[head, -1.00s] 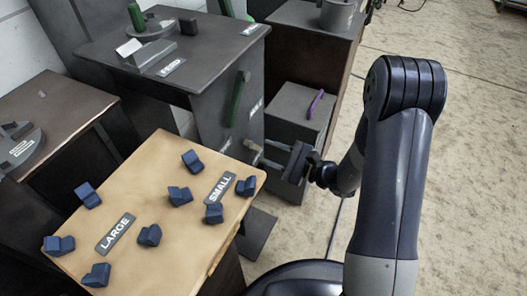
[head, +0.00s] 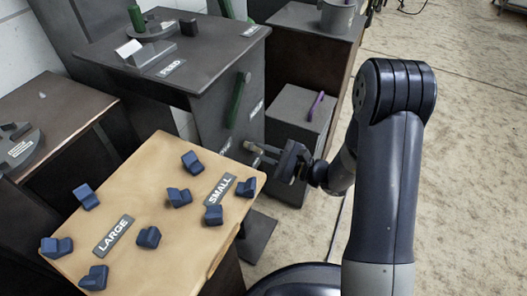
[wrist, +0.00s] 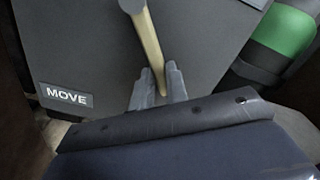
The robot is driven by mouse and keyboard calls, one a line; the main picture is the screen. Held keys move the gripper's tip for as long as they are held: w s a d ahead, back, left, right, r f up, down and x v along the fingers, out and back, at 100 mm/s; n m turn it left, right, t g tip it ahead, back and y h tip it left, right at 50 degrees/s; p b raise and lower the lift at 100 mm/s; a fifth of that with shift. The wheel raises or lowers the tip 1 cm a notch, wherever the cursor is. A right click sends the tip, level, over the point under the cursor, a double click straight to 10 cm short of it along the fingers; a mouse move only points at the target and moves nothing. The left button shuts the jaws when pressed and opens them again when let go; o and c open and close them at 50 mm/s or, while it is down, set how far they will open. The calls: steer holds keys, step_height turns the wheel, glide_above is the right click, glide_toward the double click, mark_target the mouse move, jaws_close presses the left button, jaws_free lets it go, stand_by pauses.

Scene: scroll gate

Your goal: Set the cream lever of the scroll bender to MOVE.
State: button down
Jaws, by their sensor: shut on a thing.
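The cream lever (wrist: 147,42) shows in the wrist view, running from its round pivot at the top down between my fingers. My gripper (wrist: 160,92) is shut on the lever near its free end. The MOVE label (wrist: 67,95) is on the grey panel to the left of the lever; the lever stands apart from it and points down, slightly right. In the head view, the scroll bender (head: 205,75) is the dark grey machine, and the lever (head: 253,147) sticks out low on its side. My gripper (head: 268,156) is there, partly hiding the lever's end.
A green handle (head: 236,98) is on the bender's side, and a green part (wrist: 285,28) shows right in the wrist view. A grey box with a purple handle (head: 316,106) stands behind my gripper. A wooden table (head: 170,235) holds several blue blocks. Floor at right is clear.

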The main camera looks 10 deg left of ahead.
steer(key=shift+s+f, duration=0.1)
stand_by(0.5)
steer(key=m, duration=0.1)
steer(key=s+m+p, duration=0.1)
steer(key=m, duration=0.1)
steer(key=shift+s+a+f, duration=0.3)
steer(key=shift+s+f, duration=0.05)
steer(key=shift+f, duration=0.05)
steer(key=s+m+p, duration=0.1)
steer(key=m, duration=0.1)
steer(key=s+m+p, duration=0.1)
steer(key=m, duration=0.1)
steer(key=shift+s+a+f, duration=0.15)
steer(key=shift+a, duration=0.25)
steer(key=shift+s+a+r+m+p, duration=0.25)
steer(key=shift+s+m+p, duration=0.45)
steer(key=shift+m, duration=0.45)
steer(key=shift+s+a+r+m+p, duration=0.2)
steer(key=shift+s+m+p, duration=0.45)
steer(key=shift+m, duration=0.55)
steer(key=shift+s+a+r+m+p, duration=0.15)
steer(key=shift+s+a+m+p, duration=0.1)
steer(key=shift+s+m+p, duration=0.7)
steer(key=shift+w+m, duration=0.3)
steer(key=c, duration=1.4)
jaws_free()
